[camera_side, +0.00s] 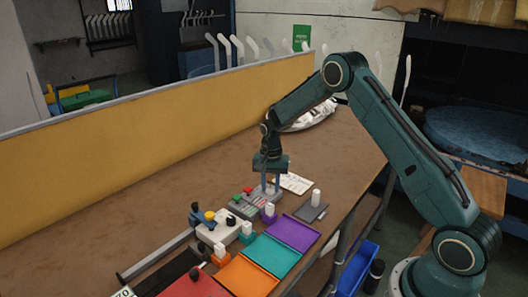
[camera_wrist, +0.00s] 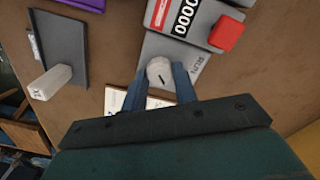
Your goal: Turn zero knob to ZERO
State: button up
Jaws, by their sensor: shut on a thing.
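The zero knob (camera_wrist: 160,72) is a pale round knob with a dark line on top, on a light grey plate of the counter device (camera_wrist: 190,50). The wrist view shows the counter's window reading zeros and a red button (camera_wrist: 227,34). My gripper (camera_wrist: 163,76) has its two blue-grey fingers on either side of the knob, shut on it. In the side view my gripper (camera_side: 270,188) points down over the right end of the grey device (camera_side: 246,204). The knob is hidden there behind the fingers.
A dark plate with a white peg (camera_wrist: 50,82) lies to the left in the wrist view. A white paper card (camera_side: 296,183) lies beside my gripper. Purple (camera_side: 294,233), teal (camera_side: 267,257) and orange (camera_side: 245,277) trays line the table's front. A yellow panel (camera_side: 130,160) stands behind.

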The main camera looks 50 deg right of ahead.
aim_at(271, 187)
jog(key=shift+w+r, duration=0.1)
jog(key=o, duration=1)
jog(key=shift+c, duration=0.2)
jog(key=shift+r, duration=0.1)
notch_tip(271, 187, up, 14)
jog(key=shift+f, duration=0.25)
jog(key=shift+r, duration=0.15)
